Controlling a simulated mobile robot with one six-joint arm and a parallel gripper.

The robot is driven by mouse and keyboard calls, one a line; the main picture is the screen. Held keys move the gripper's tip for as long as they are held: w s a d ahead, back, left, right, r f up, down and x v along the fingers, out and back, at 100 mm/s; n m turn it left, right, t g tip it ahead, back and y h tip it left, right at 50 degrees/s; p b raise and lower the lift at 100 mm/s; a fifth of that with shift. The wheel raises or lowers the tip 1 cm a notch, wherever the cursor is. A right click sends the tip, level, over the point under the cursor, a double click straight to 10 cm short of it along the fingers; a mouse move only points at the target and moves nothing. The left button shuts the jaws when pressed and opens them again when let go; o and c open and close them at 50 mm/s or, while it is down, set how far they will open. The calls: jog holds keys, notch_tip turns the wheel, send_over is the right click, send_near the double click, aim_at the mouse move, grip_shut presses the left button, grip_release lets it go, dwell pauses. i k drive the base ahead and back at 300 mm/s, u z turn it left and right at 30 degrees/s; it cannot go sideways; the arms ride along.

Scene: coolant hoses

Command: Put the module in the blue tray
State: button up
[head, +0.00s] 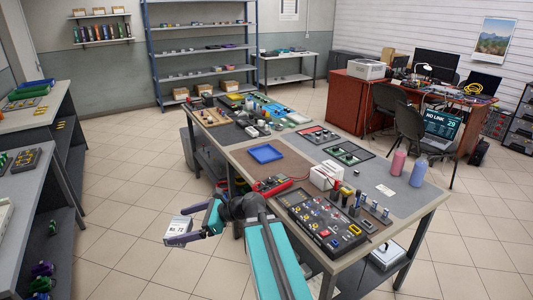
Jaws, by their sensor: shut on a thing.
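My gripper (196,229) is shut on a small white and grey module (179,227) with dark print on its face. It holds the module in the air over the floor, left of the front end of the long table. The gripper's fingers hide part of the module. A shallow blue tray (265,153) lies on the brown mat of the table, to the right of and beyond the gripper. The tray looks empty.
The table (430,205) also bears a red meter (271,185), a white box (326,175), a dark board of parts (326,223) and two bottles. Grey benches (30,185) stand at the left. Tiled floor (120,220) between them is clear.

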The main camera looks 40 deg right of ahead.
aim_at(265, 154)
jog(key=z, duration=0.45)
jog(key=i, duration=1.65)
jog(key=u, duration=0.35)
